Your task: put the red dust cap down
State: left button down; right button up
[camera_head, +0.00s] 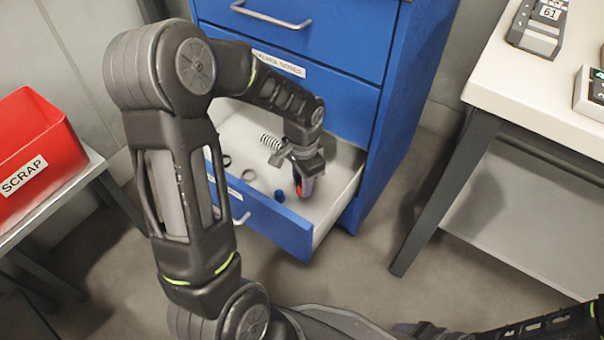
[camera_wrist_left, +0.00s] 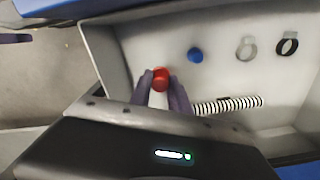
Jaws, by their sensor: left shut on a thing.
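The red dust cap (camera_wrist_left: 161,78) is between the fingertips of my left gripper (camera_wrist_left: 161,88), which is shut on it. In the head view my left gripper (camera_head: 308,178) reaches down into the open bottom drawer (camera_head: 325,205), and a little red (camera_head: 298,188) shows at its fingers. I cannot tell whether the cap touches the drawer floor. My right gripper is not clearly in view; part of my right arm shows at the bottom right.
The drawer also holds a blue cap (camera_wrist_left: 195,55), a grey ring clamp (camera_wrist_left: 246,48), a black ring clamp (camera_wrist_left: 288,43) and a spring (camera_wrist_left: 228,105). A blue cabinet (camera_head: 385,120) surrounds it. A red scrap bin (camera_head: 45,135) stands left, a white table (camera_head: 530,100) right.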

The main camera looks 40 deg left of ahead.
pick_arm(q)
jog(key=w+d+r+n+p, duration=0.1)
jog(key=w+d+r+p, duration=0.2)
jog(key=r+p, duration=1.3)
jog(key=w+d+r+n+p, duration=0.1)
jog(key=w+d+r+p, duration=0.3)
jog(key=r+p, duration=1.2)
jog(key=w+d+r+n+p, duration=0.2)
jog(key=d+r+p, duration=0.3)
jog(key=r+p, duration=1.2)
notch_tip(320, 180, up, 10)
jog(key=shift+w+d+f, duration=0.15)
jog(key=shift+w+d, duration=0.1)
jog(key=shift+w, duration=0.4)
pick_arm(e)
jog(key=s+r, duration=0.2)
jog(key=r, duration=2.2)
jog(key=s+r+g, duration=0.1)
jog(key=r, duration=2.3)
jog(key=shift+s+a+r, duration=0.25)
jog(key=shift+s+a, duration=0.1)
jog(key=shift+a, duration=0.1)
jog(key=shift+c, duration=0.3)
